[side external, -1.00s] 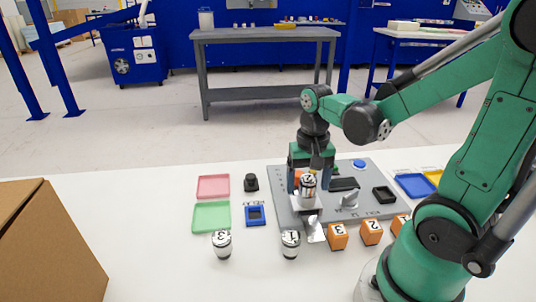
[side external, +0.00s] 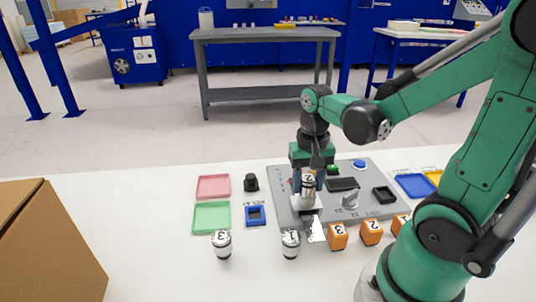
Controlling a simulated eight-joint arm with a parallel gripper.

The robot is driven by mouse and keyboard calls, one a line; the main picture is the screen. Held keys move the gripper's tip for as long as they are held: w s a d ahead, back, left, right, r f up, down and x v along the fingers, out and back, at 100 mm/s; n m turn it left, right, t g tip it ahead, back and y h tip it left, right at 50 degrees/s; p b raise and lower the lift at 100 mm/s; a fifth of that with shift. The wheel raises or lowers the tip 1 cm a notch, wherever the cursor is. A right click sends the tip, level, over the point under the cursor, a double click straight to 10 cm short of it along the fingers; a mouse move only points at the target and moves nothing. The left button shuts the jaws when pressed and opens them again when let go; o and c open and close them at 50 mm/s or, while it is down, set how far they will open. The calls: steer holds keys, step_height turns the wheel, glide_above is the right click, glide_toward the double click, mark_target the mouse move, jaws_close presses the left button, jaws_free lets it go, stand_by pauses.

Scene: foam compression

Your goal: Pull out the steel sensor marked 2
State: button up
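The steel sensor marked 2 (side external: 308,187) stands upright at the front left of the grey panel (side external: 376,209), in a metal fixture whose details are too small to tell. My gripper (side external: 309,182) points down over it. Its blue fingers are closed in against the two sides of the sensor, which shows between them. The steel sensors marked 3 (side external: 222,245) and 1 (side external: 291,245) stand upright on the white table in front of the panel.
Orange blocks (side external: 338,237) stand along the panel's front edge. Pink (side external: 213,187) and green (side external: 212,218) trays, a blue square holder (side external: 255,216) and a black knob-like piece (side external: 251,183) lie to the left. A cardboard box (side external: 50,245) fills the front left.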

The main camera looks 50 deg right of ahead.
mark_target(308, 178)
jaws_close()
steer(key=shift+r, duration=0.1)
steer(key=shift+r, duration=2.9)
